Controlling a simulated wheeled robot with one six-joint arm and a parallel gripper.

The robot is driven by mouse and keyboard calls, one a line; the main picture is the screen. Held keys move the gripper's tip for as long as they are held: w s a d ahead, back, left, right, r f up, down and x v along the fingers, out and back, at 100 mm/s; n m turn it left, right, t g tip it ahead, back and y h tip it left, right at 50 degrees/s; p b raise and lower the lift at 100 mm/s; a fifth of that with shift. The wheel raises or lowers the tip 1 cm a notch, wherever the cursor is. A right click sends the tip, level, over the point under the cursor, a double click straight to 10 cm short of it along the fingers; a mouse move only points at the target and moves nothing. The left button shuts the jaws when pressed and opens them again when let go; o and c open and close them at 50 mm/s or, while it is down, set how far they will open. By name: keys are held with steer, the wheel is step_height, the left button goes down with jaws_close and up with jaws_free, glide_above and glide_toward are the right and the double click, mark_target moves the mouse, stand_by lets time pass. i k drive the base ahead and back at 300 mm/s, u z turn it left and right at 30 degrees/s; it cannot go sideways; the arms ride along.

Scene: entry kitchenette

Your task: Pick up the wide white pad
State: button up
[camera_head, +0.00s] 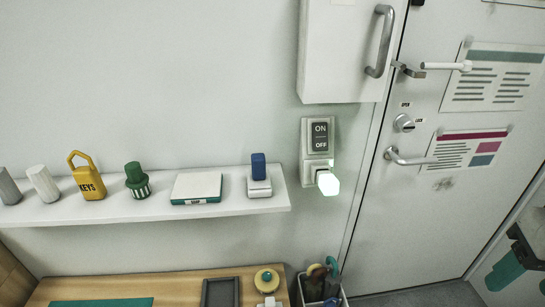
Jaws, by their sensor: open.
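The wide white pad (196,186) lies flat on the white wall shelf, right of the shelf's middle. It is a low block with a white top, a green lower edge and a small dark-and-white label on its front. A green knobbed item (137,180) stands to its left, and a small white block with a blue top (259,175) stands to its right, both apart from it. My gripper is not in this view.
The shelf (240,205) also holds a yellow KEYS padlock (88,178) and pale cylinders at left. Below are a wooden counter (180,290) and a container of tools (320,285). A wall cabinet (340,50), a switch (320,135) and a door (440,120) are at right.

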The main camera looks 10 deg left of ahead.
mark_target(260, 185)
steer(key=u, duration=1.3)
